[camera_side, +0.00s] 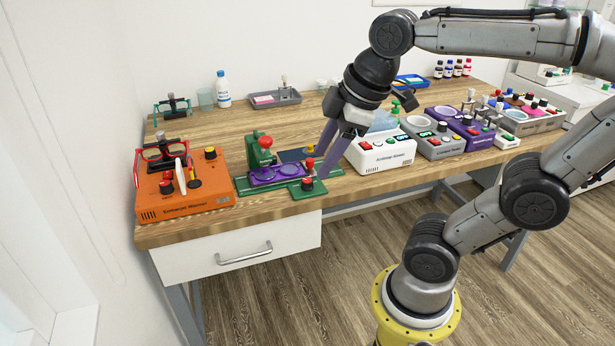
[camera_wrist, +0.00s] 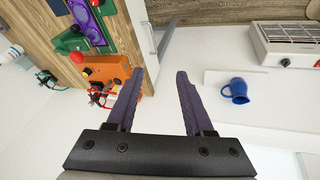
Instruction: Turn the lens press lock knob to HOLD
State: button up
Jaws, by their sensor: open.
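The lens press is green, with a purple two-ring lens holder (camera_side: 275,173) and a tall green post (camera_side: 259,152) behind it. At its front right, a red knob (camera_side: 308,182) sits on a green base plate (camera_side: 316,190). I cannot read any HOLD mark. My gripper (camera_side: 323,176) is open and empty, its dark purple fingers pointing down just right of the red knob in the side view. In the wrist view, the fingers (camera_wrist: 157,78) stand apart with nothing between them; the purple lens holder (camera_wrist: 88,20) is at the upper left.
An orange warmer (camera_side: 185,208) with red glasses stands left of the press. A white box (camera_side: 382,157) stands close on the right, with grey and purple boxes beyond. A white drawer (camera_side: 240,248) is under the front edge. A blue mug (camera_wrist: 236,91) shows in the wrist view.

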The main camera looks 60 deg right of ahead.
jog(key=w+d+r+n+g, duration=0.1)
jog(key=w+d+n+g, duration=0.1)
jog(key=w+d, duration=0.4)
jog(key=m+g, duration=0.1)
jog(key=g, duration=0.2)
send_over(308, 180)
notch_tip(308, 180, down, 10)
jog(key=r, duration=0.1)
jog(key=shift+y, duration=0.3)
notch_tip(308, 180, down, 14)
jog(key=shift+w+r, duration=0.1)
jog(key=shift+r, duration=0.15)
grip_shut()
